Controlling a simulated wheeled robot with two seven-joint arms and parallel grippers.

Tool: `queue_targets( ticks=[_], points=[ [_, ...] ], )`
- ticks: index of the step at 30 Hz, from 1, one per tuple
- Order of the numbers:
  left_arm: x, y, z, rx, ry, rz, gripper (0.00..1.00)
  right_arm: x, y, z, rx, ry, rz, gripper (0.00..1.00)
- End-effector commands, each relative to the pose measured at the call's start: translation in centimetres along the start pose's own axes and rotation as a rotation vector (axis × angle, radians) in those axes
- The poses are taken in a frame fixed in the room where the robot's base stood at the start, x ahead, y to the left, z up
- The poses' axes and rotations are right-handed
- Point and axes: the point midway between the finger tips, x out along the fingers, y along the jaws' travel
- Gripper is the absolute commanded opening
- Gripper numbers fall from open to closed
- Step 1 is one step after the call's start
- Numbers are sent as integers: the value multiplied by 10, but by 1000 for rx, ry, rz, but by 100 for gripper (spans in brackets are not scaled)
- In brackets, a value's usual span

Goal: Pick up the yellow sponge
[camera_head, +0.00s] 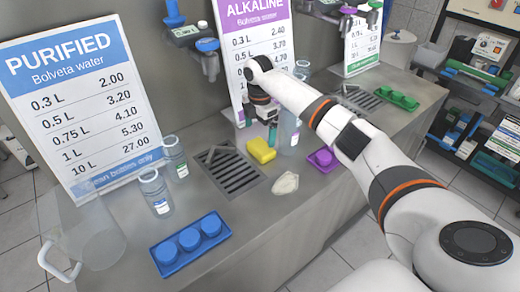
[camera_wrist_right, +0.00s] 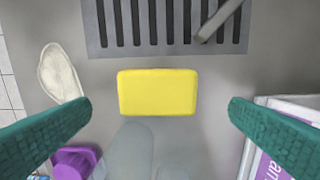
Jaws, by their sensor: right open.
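The yellow sponge (camera_head: 261,150) lies on the grey counter beside a dark drain grate. In the right wrist view the sponge (camera_wrist_right: 158,92) sits flat, centred between the two green fingers and apart from both. My left gripper is not in view.
The drain grate (camera_head: 231,170) adjoins the sponge. A clear bottle (camera_head: 288,130), a purple tray (camera_head: 322,160) and a pale scoop-like piece (camera_head: 285,184) are near. A blue tray (camera_head: 190,244), more bottles (camera_head: 155,192) and a clear jug (camera_head: 92,240) stand left.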

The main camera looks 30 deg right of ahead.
Motion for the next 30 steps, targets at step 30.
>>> queue_targets(
  ticks=[30],
  points=[
    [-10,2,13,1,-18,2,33,72,4,-2,0,1,-2,79]
  ],
)
